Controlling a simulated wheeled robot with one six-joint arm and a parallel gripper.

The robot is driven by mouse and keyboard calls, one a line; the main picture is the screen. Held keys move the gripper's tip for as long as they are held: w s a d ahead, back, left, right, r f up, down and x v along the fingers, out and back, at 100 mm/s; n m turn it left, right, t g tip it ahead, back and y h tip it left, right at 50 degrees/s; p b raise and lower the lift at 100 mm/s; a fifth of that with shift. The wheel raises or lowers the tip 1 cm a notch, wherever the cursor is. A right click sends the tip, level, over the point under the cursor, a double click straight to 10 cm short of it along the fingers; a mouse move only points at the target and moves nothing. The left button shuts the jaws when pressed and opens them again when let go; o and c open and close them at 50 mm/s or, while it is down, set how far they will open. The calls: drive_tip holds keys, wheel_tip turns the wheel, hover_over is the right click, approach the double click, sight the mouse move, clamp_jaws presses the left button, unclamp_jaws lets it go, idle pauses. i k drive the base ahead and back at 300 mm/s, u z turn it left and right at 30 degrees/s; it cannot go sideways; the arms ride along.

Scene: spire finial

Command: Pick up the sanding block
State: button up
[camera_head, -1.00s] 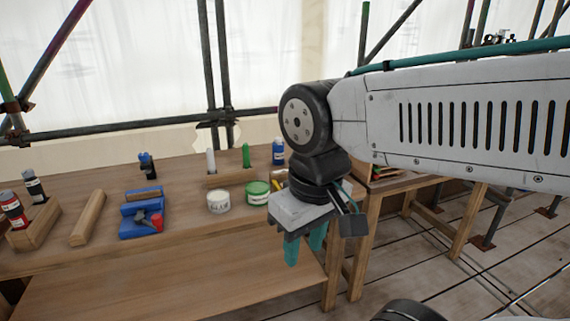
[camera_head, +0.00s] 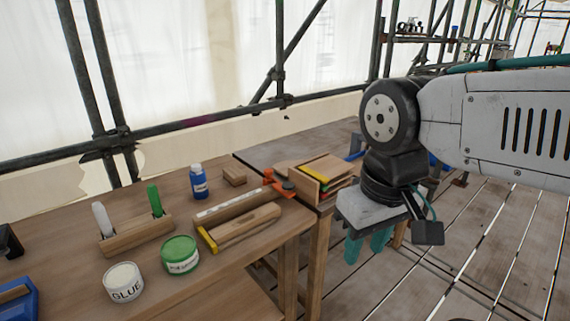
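A small wooden block (camera_head: 234,176) lies at the back right of the workbench, beside a blue bottle. A longer wooden piece with a yellow edge (camera_head: 240,228) lies near the bench's right front corner. I cannot tell for certain which of these is the sanding block. My gripper (camera_head: 367,246) has teal fingers pointing down with a gap between them. It is open and empty, to the right of the workbench and apart from both pieces.
The workbench (camera_head: 70,255) carries a glue tub (camera_head: 123,283), a green tub (camera_head: 180,255), a marker holder (camera_head: 136,235), the blue bottle (camera_head: 198,182) and a clamp (camera_head: 282,184). A wooden rack of sheets (camera_head: 325,176) stands right of the bench. Scaffold poles rise behind.

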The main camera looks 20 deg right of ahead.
sight(233, 175)
drive_tip(key=z, duration=0.25)
drive_tip(key=i, duration=1.2)
drive_tip(key=u, duration=0.35)
